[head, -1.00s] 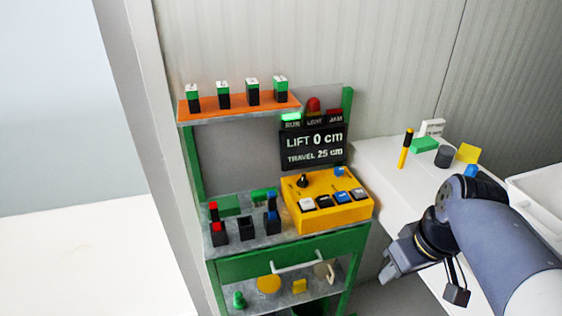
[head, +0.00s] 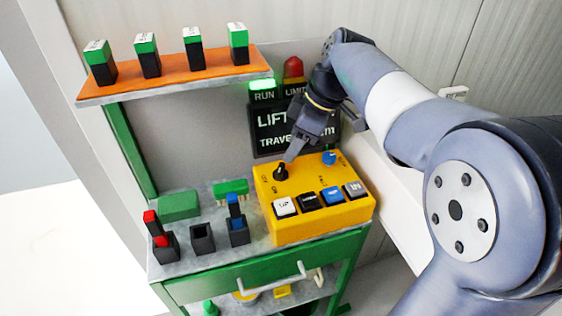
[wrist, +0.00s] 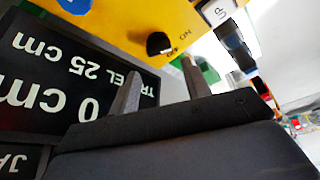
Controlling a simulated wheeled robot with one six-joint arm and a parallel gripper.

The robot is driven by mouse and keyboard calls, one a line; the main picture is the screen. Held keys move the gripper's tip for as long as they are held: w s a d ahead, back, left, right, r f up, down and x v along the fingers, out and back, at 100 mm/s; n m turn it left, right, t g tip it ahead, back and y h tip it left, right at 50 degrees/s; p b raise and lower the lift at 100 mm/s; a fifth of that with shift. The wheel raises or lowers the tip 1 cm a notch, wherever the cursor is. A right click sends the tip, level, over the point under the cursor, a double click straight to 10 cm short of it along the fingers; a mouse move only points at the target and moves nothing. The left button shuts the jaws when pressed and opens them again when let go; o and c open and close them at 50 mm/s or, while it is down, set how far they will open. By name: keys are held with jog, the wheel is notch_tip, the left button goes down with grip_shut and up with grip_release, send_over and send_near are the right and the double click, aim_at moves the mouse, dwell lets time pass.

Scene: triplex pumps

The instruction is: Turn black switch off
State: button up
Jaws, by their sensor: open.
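The black switch (head: 281,172) is a small rotary knob at the back left of the yellow control box (head: 312,232). In the wrist view the black switch (wrist: 159,43) shows beyond the fingertips, with ON and OFF printed beside it. I cannot tell surely which mark it points to. My gripper (head: 290,157) hangs just above and behind the knob, tilted down. In the wrist view my gripper (wrist: 160,75) has its two fingers apart with nothing between them. It looks close to the knob, but contact cannot be told.
White, black, blue and grey buttons (head: 309,201) line the box front; a blue knob (head: 329,157) sits at its back right. A display (head: 272,128) stands behind, partly covered by my arm. The RUN lamp (head: 262,92) is lit green. An orange shelf (head: 180,75) holds several blocks.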

aim_at(281, 167)
jog(key=x, duration=0.6)
jog(key=shift+a+f, duration=0.15)
jog(key=shift+f, duration=0.25)
jog(key=c, duration=0.7)
jog(key=shift+m, duration=0.3)
jog(key=m+t, duration=0.1)
jog(key=m, duration=0.1)
jog(key=m+t+h, duration=0.1)
jog(key=m, duration=0.2)
jog(key=shift+s+a+r+m, duration=0.1)
jog(key=shift+s+m, duration=0.05)
jog(key=shift+m, duration=0.15)
jog(key=m+h+p, duration=0.1)
jog(key=m, duration=0.2)
jog(key=m+t+h, duration=0.1)
jog(key=m, duration=0.1)
jog(key=shift+a+m+p, duration=0.1)
jog(key=shift+m+p, duration=0.25)
jog(key=shift+m, duration=0.05)
